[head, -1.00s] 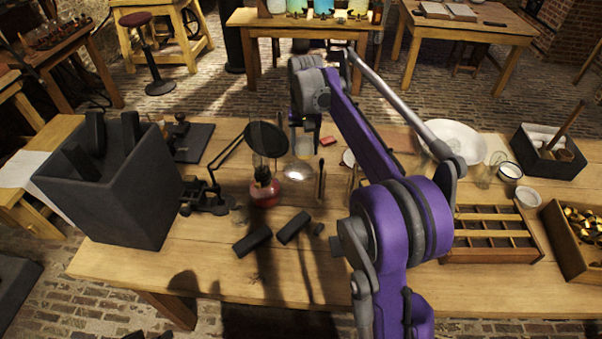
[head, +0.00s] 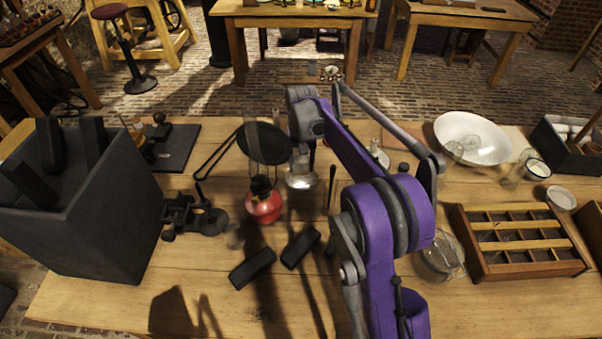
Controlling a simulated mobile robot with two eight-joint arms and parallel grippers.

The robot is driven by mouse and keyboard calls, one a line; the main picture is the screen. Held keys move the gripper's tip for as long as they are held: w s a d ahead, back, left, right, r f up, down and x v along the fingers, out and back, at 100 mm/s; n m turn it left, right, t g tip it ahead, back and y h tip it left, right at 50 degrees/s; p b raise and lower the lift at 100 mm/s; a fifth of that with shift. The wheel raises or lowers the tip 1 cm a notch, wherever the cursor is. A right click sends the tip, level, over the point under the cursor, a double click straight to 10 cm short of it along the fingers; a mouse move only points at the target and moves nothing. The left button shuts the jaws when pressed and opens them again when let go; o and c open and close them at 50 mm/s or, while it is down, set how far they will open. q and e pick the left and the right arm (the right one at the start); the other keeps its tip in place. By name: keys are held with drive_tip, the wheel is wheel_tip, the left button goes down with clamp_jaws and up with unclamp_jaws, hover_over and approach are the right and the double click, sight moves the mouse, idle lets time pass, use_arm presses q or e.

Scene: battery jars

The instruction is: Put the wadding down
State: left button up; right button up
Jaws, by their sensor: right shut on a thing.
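My right gripper (head: 303,133) is at the end of the purple arm, over the back middle of the bench. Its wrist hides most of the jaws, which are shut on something. A small whitish, blurred shape (head: 301,179) shows just below it among clear glass. I cannot clearly make out whether this is the wadding or glassware, or whether it touches the bench. My left gripper is not in view.
A red spirit lamp (head: 264,204) and a black round plate (head: 264,143) stand left of the gripper. Two black blocks (head: 252,268) lie in front. A dark box (head: 105,225) stands left. A white bowl (head: 472,139) and a divided wooden tray (head: 470,262) are right.

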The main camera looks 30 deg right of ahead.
sight(301, 172)
drive_tip(key=shift+f, duration=2)
drive_tip(key=shift+f, duration=0.15)
drive_tip(key=o, duration=1)
wheel_tip(301, 172, up, 12)
drive_tip(key=shift+r+p, duration=0.15)
drive_tip(key=shift+p, duration=0.2)
